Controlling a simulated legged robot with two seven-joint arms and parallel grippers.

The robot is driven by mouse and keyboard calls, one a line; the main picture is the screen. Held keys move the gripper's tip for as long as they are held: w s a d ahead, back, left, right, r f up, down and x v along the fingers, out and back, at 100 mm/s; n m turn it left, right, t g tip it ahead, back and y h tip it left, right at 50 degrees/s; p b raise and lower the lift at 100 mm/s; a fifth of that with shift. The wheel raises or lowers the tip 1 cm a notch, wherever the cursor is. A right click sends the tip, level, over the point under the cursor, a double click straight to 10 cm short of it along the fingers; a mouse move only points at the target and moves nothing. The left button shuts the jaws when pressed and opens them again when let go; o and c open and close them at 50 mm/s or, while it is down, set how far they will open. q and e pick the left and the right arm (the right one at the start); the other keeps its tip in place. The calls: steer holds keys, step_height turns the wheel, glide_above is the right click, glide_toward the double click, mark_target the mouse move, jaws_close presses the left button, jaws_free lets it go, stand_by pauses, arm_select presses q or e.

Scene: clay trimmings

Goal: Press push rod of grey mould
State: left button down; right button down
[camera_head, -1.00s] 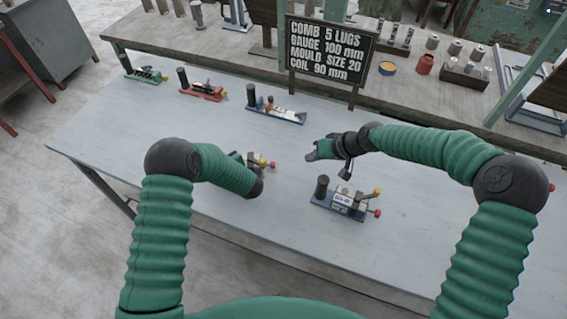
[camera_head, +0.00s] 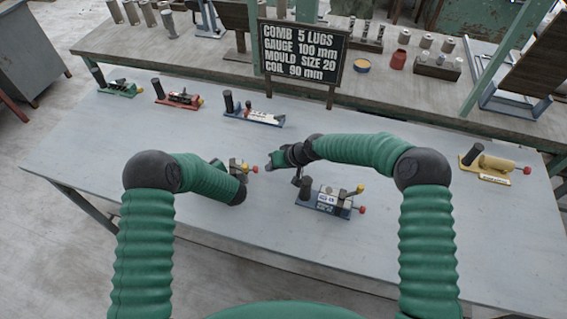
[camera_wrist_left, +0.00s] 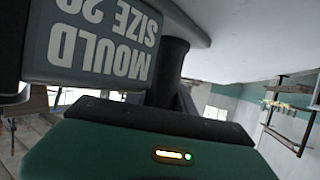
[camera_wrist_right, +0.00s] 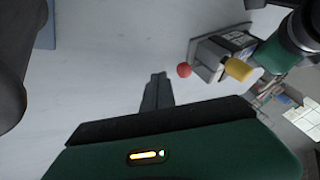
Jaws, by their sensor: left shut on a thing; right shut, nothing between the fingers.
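The grey mould (camera_head: 240,168) stands mid-table behind my left forearm, with a red knob (camera_head: 255,169) on its push rod at the right end and a yellow knob beside it. In the right wrist view the red knob (camera_wrist_right: 184,70) and yellow knob (camera_wrist_right: 238,69) show clearly. My right gripper (camera_head: 271,167) is shut and empty, just right of the red knob; its fingertips (camera_wrist_right: 158,80) look a small gap from it. My left gripper (camera_wrist_left: 168,95) is shut, apparently on the mould's black post (camera_wrist_left: 166,70), beside the "MOULD SIZE 20" label (camera_wrist_left: 100,45). Its fingertips are hidden in the head view.
A blue-based mould (camera_head: 328,202) stands close below my right wrist. Green (camera_head: 119,89), red (camera_head: 178,99) and blue (camera_head: 254,117) moulds stand at the back left, a yellow one (camera_head: 492,165) at the right. A sign (camera_head: 303,53) stands behind. The front right table is clear.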

mark_target(256, 169)
steer(key=shift+s+a, duration=0.15)
steer(key=shift+a, duration=0.9)
steer(key=shift+s+a, duration=0.15)
steer(key=shift+a, duration=0.6)
steer(key=shift+s+a, duration=0.1)
steer(key=shift+a, duration=0.6)
arm_select(q)
steer(key=shift+s+f, duration=0.1)
arm_select(e)
steer(key=d, duration=0.4)
steer(key=shift+w+d+r, duration=0.25)
steer(key=shift+w+d, duration=0.05)
steer(key=shift+w, duration=0.05)
steer(key=v, duration=0.9)
steer(key=shift+s, duration=0.2)
steer(key=shift+r, duration=0.1)
arm_select(q)
steer(key=c, duration=1)
jaws_free()
